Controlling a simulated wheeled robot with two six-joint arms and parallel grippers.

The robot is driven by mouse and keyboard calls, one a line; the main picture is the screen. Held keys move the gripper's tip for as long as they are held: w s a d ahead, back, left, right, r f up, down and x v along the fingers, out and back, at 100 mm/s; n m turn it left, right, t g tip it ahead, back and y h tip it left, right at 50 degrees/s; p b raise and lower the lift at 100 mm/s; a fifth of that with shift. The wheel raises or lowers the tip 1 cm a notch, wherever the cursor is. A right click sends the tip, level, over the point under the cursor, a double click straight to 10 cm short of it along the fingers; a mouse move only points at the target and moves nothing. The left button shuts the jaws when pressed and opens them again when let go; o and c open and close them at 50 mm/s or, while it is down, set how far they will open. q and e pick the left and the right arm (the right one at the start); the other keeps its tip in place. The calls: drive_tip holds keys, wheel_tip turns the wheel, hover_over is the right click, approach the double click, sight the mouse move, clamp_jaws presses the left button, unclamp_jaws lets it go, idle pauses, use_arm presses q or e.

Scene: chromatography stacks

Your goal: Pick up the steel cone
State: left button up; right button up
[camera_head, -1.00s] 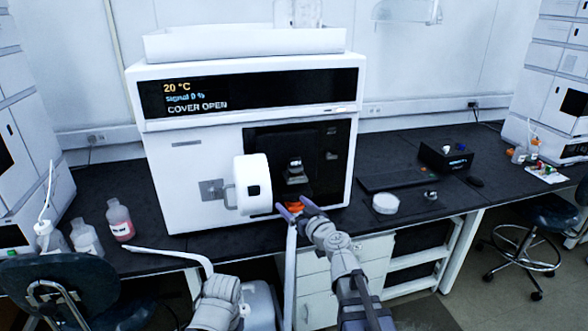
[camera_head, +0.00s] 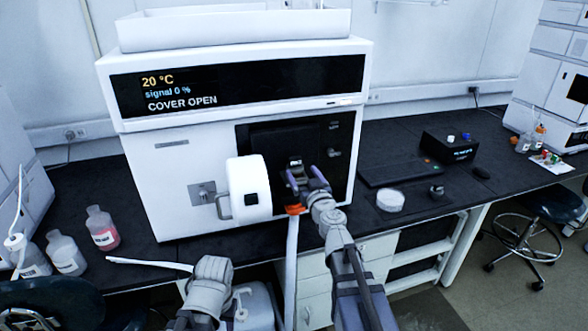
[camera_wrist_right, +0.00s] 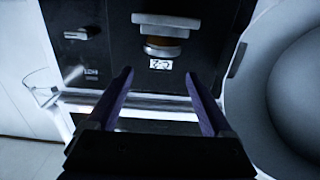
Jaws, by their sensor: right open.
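A round silvery piece with a copper-coloured band (camera_wrist_right: 163,48) sits under a bracket on the instrument's dark front panel in the right wrist view. It may be the steel cone, but its shape is not clear. In the head view a small silvery part (camera_head: 295,163) shows there, just beyond my right gripper (camera_head: 304,176). My right gripper is open and empty. In the wrist view its purple fingers (camera_wrist_right: 159,76) stand apart below the banded piece, with a small label between.
The white instrument (camera_head: 175,190) has its round cover (camera_head: 247,188) swung open beside the panel. An orange part (camera_head: 295,210) lies below my right gripper. A white dish (camera_head: 390,201) and small dark-grey object (camera_head: 436,191) are on the bench at right. Bottles (camera_head: 102,228) stand at left.

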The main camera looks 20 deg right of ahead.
sight(296, 164)
drive_tip(key=shift+w+a+f, duration=0.1)
drive_tip(key=shift+w, duration=1.85)
drive_tip(key=shift+w+a, duration=0.1)
drive_tip(key=shift+w, duration=1.8)
drive_tip(key=shift+s, duration=0.1)
drive_tip(key=shift+c, duration=0.6)
clamp_jaws()
